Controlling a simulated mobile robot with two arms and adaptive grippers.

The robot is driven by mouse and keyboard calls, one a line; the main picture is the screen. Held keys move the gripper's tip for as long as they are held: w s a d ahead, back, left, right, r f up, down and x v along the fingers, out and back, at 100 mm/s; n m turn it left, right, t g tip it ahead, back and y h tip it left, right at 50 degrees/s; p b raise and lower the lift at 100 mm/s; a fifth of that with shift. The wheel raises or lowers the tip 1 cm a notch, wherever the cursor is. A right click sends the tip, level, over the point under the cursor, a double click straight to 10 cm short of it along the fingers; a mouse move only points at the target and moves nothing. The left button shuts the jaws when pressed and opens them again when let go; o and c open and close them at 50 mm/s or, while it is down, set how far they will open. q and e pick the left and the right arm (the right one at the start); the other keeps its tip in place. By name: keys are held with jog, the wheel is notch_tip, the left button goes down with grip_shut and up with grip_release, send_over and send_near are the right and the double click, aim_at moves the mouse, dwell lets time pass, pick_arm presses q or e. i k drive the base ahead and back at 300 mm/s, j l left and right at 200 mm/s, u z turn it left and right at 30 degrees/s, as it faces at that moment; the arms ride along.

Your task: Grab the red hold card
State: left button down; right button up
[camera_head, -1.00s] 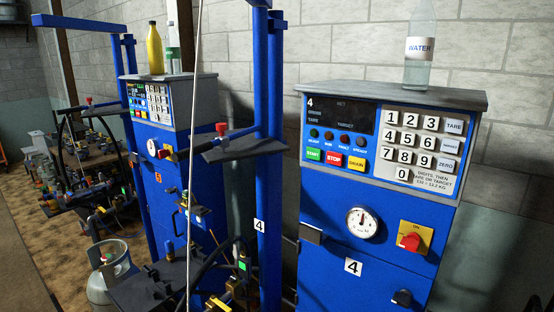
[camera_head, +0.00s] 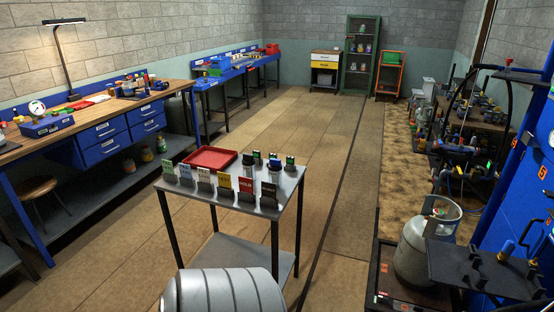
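The red hold card (camera_head: 246,185) stands upright in a small dark holder near the front edge of a grey metal cart (camera_head: 222,198). It is in a row of cards, between a yellow card (camera_head: 224,180) on its left and a dark card (camera_head: 269,188) on its right. Its front faces me and nothing covers it. Neither of my grippers is in view.
A red tray (camera_head: 210,157) and several small items lie behind the cards. A workbench (camera_head: 95,122) with blue drawers runs along the left. A gas cylinder (camera_head: 415,255) and blue scale equipment (camera_head: 518,170) stand at right. The floor beyond the cart is clear.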

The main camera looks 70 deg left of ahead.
aim_at(246, 185)
jog(key=k+u, duration=0.1)
jog(key=u, duration=1.4)
jog(key=l+u, duration=0.1)
jog(key=u, duration=0.95)
jog(key=i+l, duration=0.05)
